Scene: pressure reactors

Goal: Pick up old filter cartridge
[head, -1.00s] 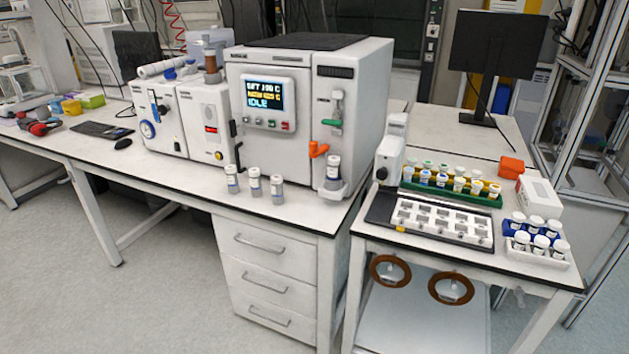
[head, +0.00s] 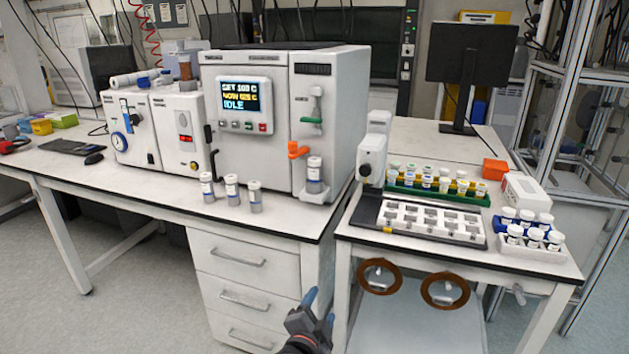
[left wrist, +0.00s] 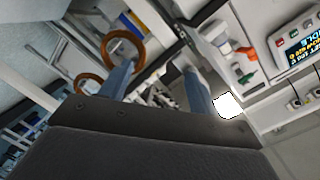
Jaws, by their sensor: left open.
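A brown upright cylinder (head: 185,67) stands on top of the white unit left of the reactor. White cylinders with blue parts (head: 130,78) lie beside it. The brown one looks like a used filter cartridge, but no label can be read. My left gripper (head: 320,306) is open and empty, low in front of the drawer cabinet and far below and right of these cylinders. Its two blue fingers stand apart in the left wrist view (left wrist: 158,78), with nothing between them. My right gripper is not in view.
The reactor (head: 240,155) with its lit IDLE display stands on the bench. Several vials (head: 231,189) stand at the bench's front edge. The side table holds a vial rack (head: 440,197), a tray and brown rings (head: 445,290) below. The bench front at left is mostly clear.

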